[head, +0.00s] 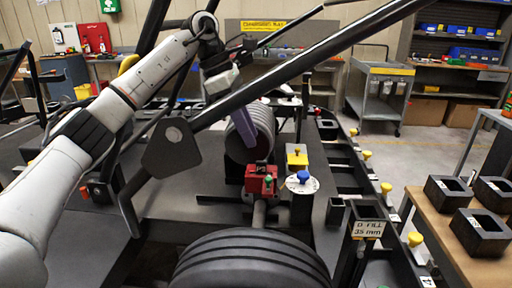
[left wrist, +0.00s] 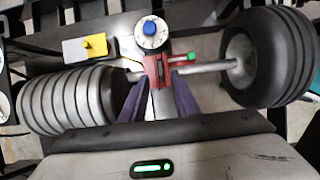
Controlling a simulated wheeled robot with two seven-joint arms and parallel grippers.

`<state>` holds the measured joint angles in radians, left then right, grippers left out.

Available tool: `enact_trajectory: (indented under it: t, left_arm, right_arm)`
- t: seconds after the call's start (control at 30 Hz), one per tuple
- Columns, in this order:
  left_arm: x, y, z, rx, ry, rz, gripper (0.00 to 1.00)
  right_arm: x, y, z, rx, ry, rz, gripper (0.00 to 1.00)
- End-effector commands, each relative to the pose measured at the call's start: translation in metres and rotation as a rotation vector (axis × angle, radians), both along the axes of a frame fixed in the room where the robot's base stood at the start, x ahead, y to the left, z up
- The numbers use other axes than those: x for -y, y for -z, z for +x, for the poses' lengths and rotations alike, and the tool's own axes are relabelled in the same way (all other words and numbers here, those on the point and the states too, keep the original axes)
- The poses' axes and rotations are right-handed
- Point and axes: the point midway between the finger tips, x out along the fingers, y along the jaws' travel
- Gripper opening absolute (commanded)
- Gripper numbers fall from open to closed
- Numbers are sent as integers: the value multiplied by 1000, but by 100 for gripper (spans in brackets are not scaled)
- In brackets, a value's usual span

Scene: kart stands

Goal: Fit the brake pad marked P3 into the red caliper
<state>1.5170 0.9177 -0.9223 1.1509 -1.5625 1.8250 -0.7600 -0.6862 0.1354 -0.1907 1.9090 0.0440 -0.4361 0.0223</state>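The red caliper (head: 262,180) sits on the grey axle between the two wheels, with a green knob on it. It also shows in the left wrist view (left wrist: 156,70). My left gripper (head: 245,132) is above and behind the caliper in the head view. In the left wrist view its two purple fingers (left wrist: 161,82) are apart, pointing at the caliper from either side of its near end. A grey surface shows between them; I see no pad held. I cannot make out a pad marked P3. My right gripper is not in view.
A blue knob on a white disc (head: 302,182) and a yellow-topped block (head: 297,158) stand close beside the caliper. A black tyre (head: 250,262) is in front, another (head: 250,132) behind. Dark frame bars cross above. Black open boxes (head: 480,232) stand on the right table.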

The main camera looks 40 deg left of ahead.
Motion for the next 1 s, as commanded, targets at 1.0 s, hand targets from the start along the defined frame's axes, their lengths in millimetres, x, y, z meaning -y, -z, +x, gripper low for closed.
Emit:
enact_trajectory:
  t: [1.0]
  left_arm:
    - [7, -48, 4, 80, -32, -86, 28]
  right_arm:
    - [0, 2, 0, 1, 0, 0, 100]
